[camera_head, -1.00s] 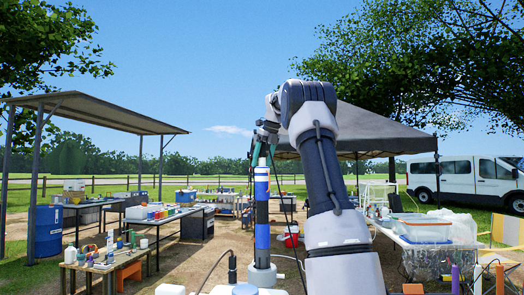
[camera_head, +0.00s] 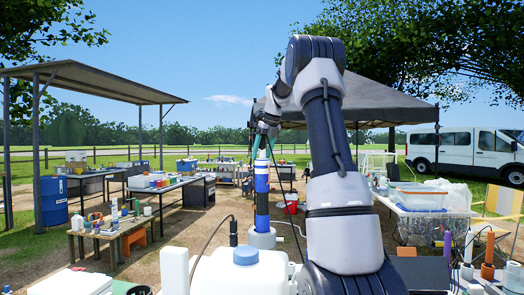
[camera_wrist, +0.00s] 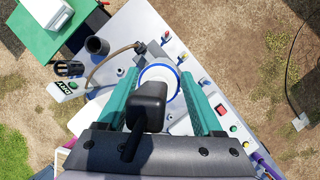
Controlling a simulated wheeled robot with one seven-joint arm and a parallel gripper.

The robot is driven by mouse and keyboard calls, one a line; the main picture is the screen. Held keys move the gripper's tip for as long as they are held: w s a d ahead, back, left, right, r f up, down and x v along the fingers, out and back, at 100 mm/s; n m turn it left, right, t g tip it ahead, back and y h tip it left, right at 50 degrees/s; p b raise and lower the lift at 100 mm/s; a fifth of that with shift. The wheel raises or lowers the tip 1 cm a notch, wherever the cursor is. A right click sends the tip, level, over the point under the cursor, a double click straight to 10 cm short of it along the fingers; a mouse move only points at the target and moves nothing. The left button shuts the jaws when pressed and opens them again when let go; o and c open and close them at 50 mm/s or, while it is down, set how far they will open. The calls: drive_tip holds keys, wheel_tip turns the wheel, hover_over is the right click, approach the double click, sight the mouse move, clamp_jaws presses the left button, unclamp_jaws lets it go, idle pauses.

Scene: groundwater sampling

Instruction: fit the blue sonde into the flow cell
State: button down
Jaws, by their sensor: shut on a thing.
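My gripper (camera_head: 264,147) is shut on the upper end of the blue sonde (camera_head: 262,182). The sonde is an upright cylinder with blue, white and black bands. Its lower end meets the mouth of the pale grey flow cell (camera_head: 263,240) and appears to be partly inside it; the end itself is hidden. In the wrist view, my gripper's teal fingers (camera_wrist: 160,80) flank the sonde's black top (camera_wrist: 150,98). Beyond them shows a white round part with a blue ring (camera_wrist: 160,72), probably the flow cell's rim, largely covered by the sonde top.
A white container with a blue cap (camera_head: 245,257) stands in front of the cell. A black probe on a cable (camera_head: 233,232) stands left of it. Orange and purple pieces (camera_head: 488,255) stand at right. In the wrist view, a panel with buttons (camera_wrist: 205,83) lies beside the cell.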

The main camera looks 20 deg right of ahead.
drive_tip(key=shift+f, duration=0.45)
drive_tip(key=shift+c, duration=0.2)
unclamp_jaws()
drive_tip(key=shift+f, duration=0.1)
drive_tip(key=v, duration=1.3)
drive_tip(key=s+a+n, duration=0.6)
drive_tip(key=s+a+f+n+t, duration=0.1)
drive_tip(key=s+a+f+n, duration=0.3)
drive_tip(key=s+n, duration=0.4)
drive_tip(key=s+a+f+n+t, duration=0.1)
drive_tip(key=s+a+f+n, duration=0.4)
drive_tip(key=s+f+n, duration=0.2)
drive_tip(key=s+a+f+n+t, duration=0.1)
drive_tip(key=s+a+f+n, duration=0.4)
drive_tip(key=s+n, duration=0.4)
drive_tip(key=s, duration=0.2)
drive_tip(key=shift+s+f+y, duration=0.2)
drive_tip(key=shift+s+y, duration=0.1)
drive_tip(key=shift+s, duration=0.05)
